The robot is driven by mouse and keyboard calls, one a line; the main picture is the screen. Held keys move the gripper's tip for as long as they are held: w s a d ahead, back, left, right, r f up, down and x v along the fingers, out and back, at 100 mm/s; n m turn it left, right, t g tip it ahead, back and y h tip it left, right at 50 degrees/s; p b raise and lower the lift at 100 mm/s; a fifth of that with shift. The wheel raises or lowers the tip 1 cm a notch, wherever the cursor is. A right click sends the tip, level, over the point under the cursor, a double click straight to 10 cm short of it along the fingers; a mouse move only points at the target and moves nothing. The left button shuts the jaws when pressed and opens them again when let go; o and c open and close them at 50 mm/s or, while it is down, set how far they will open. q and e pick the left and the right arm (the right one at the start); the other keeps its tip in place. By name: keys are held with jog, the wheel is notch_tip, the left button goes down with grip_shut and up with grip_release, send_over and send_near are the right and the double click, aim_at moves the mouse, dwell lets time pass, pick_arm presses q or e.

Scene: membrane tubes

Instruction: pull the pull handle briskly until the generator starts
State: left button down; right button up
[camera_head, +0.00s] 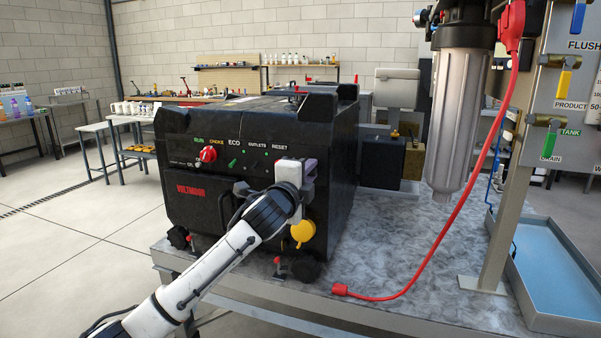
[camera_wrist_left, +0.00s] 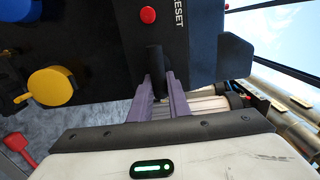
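The black generator (camera_head: 262,170) stands on the bench, its front panel facing me. My left gripper (camera_head: 308,168) is at the right edge of that front, beside the RESET label. In the left wrist view, a dark bar that looks like the pull handle (camera_wrist_left: 154,60) lies between the two purple fingers of my left gripper (camera_wrist_left: 160,85). The fingers stand close on both sides of it and look closed on it. In the head view the gripper and wrist hide the handle. No cord shows. My right gripper is not in view.
A yellow cap (camera_head: 303,232) sits below my left gripper on the generator. A blue tray (camera_head: 560,275) is at the right. The bench top (camera_head: 400,240) right of the generator is mostly clear.

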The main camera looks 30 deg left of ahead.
pick_arm(q)
jog(key=shift+s, duration=0.1)
jog(key=p+v, duration=0.3)
jog(key=v, duration=1.9)
jog(key=shift+s+d, duration=0.2)
jog(key=shift+s, duration=0.15)
jog(key=shift+w, duration=0.1)
jog(key=p+x, duration=0.1)
jog(key=x, duration=2.1)
jog(key=shift+w+a+f, duration=0.1)
jog(key=shift+a, duration=0.05)
jog(key=c, duration=1.4)
grip_release()
jog(key=shift+o, duration=0.2)
